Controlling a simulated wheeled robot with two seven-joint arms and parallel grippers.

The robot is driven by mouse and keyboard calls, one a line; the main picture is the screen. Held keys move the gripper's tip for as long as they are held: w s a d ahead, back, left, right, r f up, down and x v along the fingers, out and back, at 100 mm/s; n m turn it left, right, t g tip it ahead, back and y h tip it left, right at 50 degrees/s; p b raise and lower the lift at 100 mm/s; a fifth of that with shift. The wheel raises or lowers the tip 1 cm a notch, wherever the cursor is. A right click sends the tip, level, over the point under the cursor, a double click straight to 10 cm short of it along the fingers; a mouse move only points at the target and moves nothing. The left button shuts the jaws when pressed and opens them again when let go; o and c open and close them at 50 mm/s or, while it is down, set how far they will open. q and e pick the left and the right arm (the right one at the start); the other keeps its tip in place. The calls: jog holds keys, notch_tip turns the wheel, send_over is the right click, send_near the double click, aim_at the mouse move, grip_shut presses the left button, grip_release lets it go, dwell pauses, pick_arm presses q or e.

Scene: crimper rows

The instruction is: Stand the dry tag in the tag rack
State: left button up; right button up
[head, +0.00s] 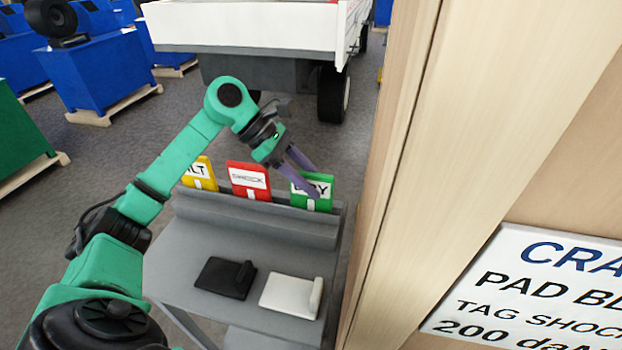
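The green dry tag (325,203) stands upright at the right end of the grey tag rack (262,229), its white label partly covered by a finger. My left gripper (316,181) reaches down to it from the upper left. One finger crosses the front of the tag, and the other ends near its top edge. I cannot tell whether the fingers press on the tag or stand apart from it. The tag's lower edge is hidden in the rack. My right gripper is not in view.
A red tag (263,193) and a yellow tag (204,186) stand left of the green one. A black pad (222,279) and a white pad (285,296) lie on the grey shelf in front. A wooden post (420,150) rises close on the right. A white truck bed (240,25) is behind.

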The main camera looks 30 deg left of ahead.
pick_arm(q)
jog(key=shift+a+r, duration=0.3)
jog(key=shift+a, duration=0.05)
jog(key=b+v, duration=0.1)
jog(key=v, duration=1)
jog(key=shift+r, duration=0.1)
